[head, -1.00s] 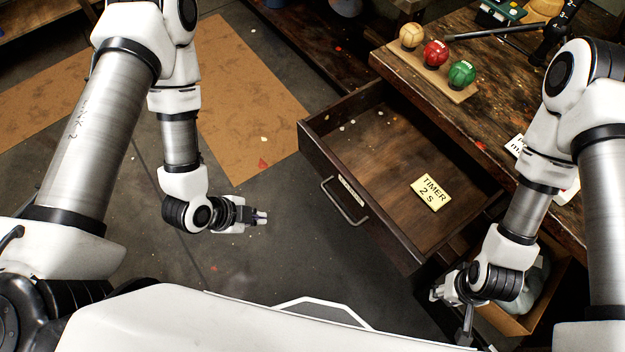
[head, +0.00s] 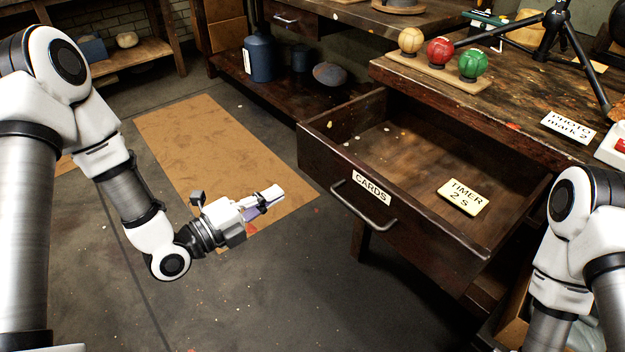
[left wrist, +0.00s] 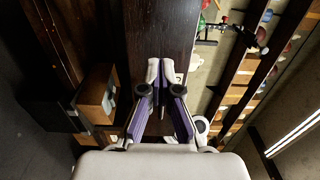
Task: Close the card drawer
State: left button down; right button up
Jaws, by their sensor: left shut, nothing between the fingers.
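The card drawer (head: 318,152), dark wood with a white CARDS label (head: 371,187) and a metal bar handle (head: 364,206), stands pulled out of the workbench in the head view. A yellow TIMER 2 S card (head: 463,197) lies inside it. My left gripper (head: 276,194) is shut and empty, to the left of the drawer front and apart from it. In the left wrist view its fingers (left wrist: 160,72) are together, with a dark wooden surface (left wrist: 160,30) beyond them. My right arm is at the lower right in the head view; its gripper is out of the picture.
Yellow, red and green balls (head: 473,64) sit on a wooden strip on the workbench (head: 520,112). A tripod (head: 563,45) and a PHOTO mark 2 card (head: 568,127) are farther right. A brown mat (head: 205,150) lies on the floor. The floor before the drawer is clear.

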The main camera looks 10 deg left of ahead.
aim_at(323, 168)
pick_arm(q)
jog(key=b+x, duration=0.1)
jog(key=x, duration=0.9)
jog(key=shift+w+d+f, duration=0.1)
jog(key=shift+w+d, duration=0.05)
jog(key=shift+w, duration=0.05)
pick_arm(e)
jog(key=shift+f, duration=0.55)
